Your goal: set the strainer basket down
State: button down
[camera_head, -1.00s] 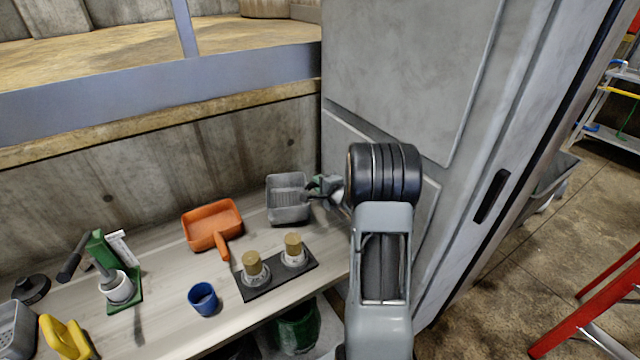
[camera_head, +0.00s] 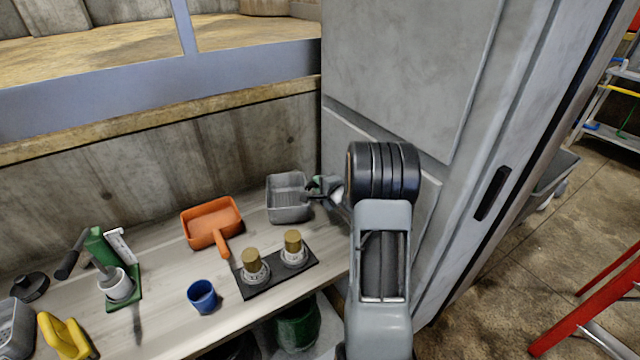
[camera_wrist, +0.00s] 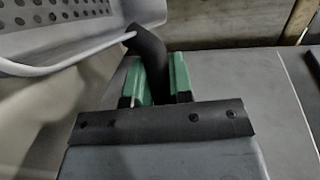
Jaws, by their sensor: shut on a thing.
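The strainer basket (camera_head: 288,212) is a grey, roughly upright box at the right end of the bench, by the back wall. The wrist view shows its perforated wall and pale rim (camera_wrist: 50,62) at the upper left. My gripper (camera_head: 318,190) is to the right of the basket. Its green finger pads (camera_wrist: 157,78) are shut on the basket's dark handle (camera_wrist: 148,44). The basket's underside is hidden, so I cannot tell whether it touches the bench (camera_head: 165,270).
An orange scoop (camera_head: 208,222) lies left of the basket. A black tray (camera_head: 272,285) with two gold-topped pieces and a blue cup (camera_head: 203,297) stand in front. A tall grey cabinet (camera_head: 410,80) closes off the right. Another grey container (camera_head: 14,325) is at far left.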

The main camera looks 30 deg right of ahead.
jog(key=c, duration=0.9)
grip_release()
jog(key=shift+c, duration=0.2)
jog(key=p+v, duration=0.1)
jog(key=v, duration=1.2)
jog(key=shift+s, duration=0.4)
